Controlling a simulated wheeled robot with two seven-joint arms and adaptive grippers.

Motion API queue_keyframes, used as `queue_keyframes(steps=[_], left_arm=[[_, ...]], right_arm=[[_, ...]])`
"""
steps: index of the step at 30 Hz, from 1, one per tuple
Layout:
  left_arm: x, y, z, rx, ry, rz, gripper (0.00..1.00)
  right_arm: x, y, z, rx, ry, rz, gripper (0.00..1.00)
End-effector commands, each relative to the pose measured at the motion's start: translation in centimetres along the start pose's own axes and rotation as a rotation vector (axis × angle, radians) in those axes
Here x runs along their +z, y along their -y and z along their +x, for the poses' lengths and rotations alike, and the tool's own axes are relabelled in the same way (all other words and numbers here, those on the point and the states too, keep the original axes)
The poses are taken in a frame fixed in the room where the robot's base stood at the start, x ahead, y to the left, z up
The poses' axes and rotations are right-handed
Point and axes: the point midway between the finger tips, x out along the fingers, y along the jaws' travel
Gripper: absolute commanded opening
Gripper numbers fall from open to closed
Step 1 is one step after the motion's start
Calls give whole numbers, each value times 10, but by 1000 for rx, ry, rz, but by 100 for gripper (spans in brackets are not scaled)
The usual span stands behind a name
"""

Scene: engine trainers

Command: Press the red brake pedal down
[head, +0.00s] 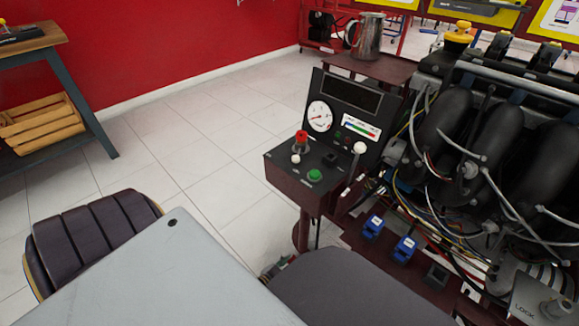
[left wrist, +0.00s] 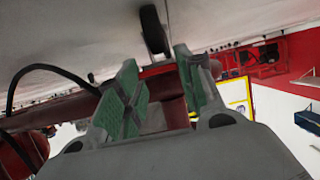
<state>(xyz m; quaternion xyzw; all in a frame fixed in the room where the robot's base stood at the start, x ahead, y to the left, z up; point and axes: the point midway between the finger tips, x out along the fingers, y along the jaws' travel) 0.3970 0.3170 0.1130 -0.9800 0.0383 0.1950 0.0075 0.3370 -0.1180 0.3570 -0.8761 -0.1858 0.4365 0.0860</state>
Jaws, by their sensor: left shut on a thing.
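The engine trainer (head: 440,150) stands on the right in the head view. Low on its dark red frame are two blue pedal-like parts (head: 404,248) with pale labels and a dark one (head: 436,276). I cannot make out a red brake pedal for certain. My left gripper (head: 279,266) shows partly, low beside the panel's post, mostly hidden by my own arm. In the left wrist view, its green-padded fingers (left wrist: 158,100) are on either side of a dark red part (left wrist: 166,86) and shut on it. I cannot tell whether this is pedal or frame. My right gripper is not in view.
A control panel (head: 290,172) with red, green and white knobs and a gauge stands above the left gripper. Loose wires (head: 400,190) hang along the engine. A metal jug (head: 370,36) stands on a ledge behind. Tiled floor (head: 190,130) is clear to the left.

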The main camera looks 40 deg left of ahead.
Motion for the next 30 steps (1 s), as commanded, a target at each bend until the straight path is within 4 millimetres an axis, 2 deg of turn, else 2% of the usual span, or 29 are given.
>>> queue_keyframes(steps=[3,30], left_arm=[[0,0,0,0,0,0,0],[11,-1,4,5,-90,-1,0]], right_arm=[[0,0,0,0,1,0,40],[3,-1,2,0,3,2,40]])
